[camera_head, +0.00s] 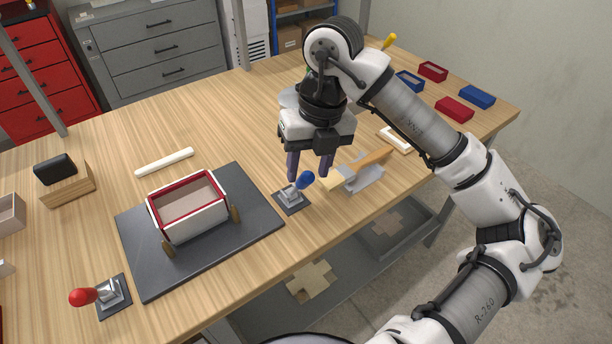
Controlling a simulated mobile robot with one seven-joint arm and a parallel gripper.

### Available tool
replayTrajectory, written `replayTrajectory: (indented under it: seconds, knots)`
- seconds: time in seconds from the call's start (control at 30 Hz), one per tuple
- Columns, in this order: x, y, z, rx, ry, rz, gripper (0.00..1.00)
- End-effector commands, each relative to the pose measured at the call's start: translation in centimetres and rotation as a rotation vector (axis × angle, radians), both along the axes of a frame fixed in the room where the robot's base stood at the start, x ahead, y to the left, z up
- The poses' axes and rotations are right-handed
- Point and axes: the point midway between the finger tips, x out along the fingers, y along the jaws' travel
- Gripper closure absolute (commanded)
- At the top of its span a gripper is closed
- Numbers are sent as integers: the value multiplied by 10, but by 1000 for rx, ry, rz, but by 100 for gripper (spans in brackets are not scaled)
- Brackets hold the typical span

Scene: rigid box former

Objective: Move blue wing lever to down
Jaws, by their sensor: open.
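The blue wing lever (305,180) has a blue knob on a metal stem. It rises from a small dark base plate (291,205) near the table's front edge, with the knob leaning up and to the right. My gripper (309,172) points down at the lever, its two dark fingers apart. In the picture the blue knob shows between the fingertips, close to the right one. I cannot tell whether a finger touches it.
A white and red box (187,207) stands on a dark mat (137,265) left of the lever. A lever with a red knob (83,297) is at the front left. Free wood surface lies behind.

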Motion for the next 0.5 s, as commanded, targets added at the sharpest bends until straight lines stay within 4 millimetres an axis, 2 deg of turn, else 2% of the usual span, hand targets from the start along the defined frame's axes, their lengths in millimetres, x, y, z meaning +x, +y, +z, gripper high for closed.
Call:
replayTrajectory:
  seconds: [0.2,0.5]
  knots:
    - [-2,4,-29,2,1,0,57]
    - [-2,6,-37,1,-2,0,57]
